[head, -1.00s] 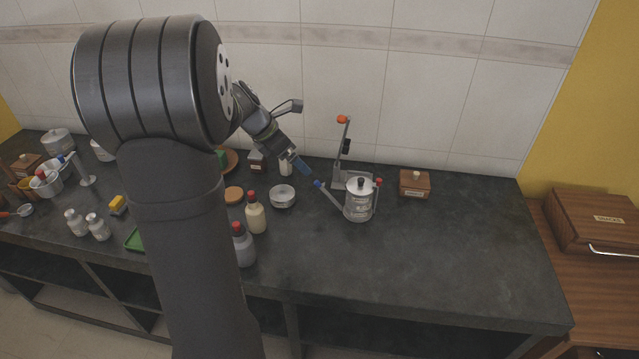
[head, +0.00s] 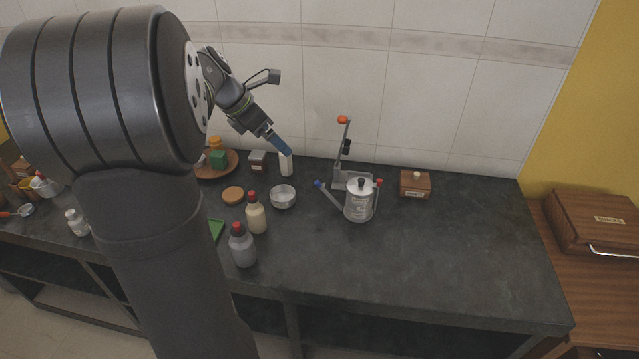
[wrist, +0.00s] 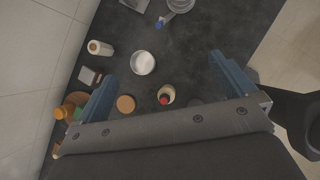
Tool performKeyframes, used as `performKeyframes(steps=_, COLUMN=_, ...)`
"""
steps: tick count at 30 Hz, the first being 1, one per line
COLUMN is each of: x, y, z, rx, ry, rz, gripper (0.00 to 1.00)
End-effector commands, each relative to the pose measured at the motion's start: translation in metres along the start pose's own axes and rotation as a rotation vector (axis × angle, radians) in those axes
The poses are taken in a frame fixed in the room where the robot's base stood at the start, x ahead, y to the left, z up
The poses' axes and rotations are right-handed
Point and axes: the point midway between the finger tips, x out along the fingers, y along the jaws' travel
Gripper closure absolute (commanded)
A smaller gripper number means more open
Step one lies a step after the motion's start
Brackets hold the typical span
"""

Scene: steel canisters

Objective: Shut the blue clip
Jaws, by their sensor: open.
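The steel canister (head: 358,208) stands on the dark counter with its lid on and a black knob on top. Its blue-tipped clip (head: 320,184) leans out to the left, away from the body. A red-tipped clip (head: 378,184) stands close to the right side. In the wrist view the blue tip (wrist: 160,22) shows near the top edge, and the canister (wrist: 181,5) is partly cut off. My gripper (head: 286,150) is open and empty, in the air up and left of the canister. Its blue fingers (wrist: 163,68) are wide apart in the wrist view.
A lever stand (head: 345,150) with an orange knob rises just behind the canister. A wooden box (head: 415,184) stands to the right. A steel bowl (head: 283,198), a white cylinder (head: 287,168) and red-capped bottles (head: 256,216) are to the left. Counter in front of the canister is clear.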

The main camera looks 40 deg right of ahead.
Motion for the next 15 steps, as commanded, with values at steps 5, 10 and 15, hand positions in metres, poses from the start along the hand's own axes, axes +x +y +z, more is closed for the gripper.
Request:
performKeyframes(steps=5, x=-0.0075, y=-0.0001, z=-0.0006, rx=-0.001, ry=0.0, rz=-0.001, gripper=0.0)
performKeyframes(steps=10, x=-0.0074, y=-0.0002, z=-0.0005, rx=-0.001, ry=0.001, rz=-0.001, gripper=0.0)
performKeyframes(steps=15, x=-0.0072, y=-0.0002, z=-0.0004, rx=-0.001, ry=0.001, rz=-0.001, gripper=0.29)
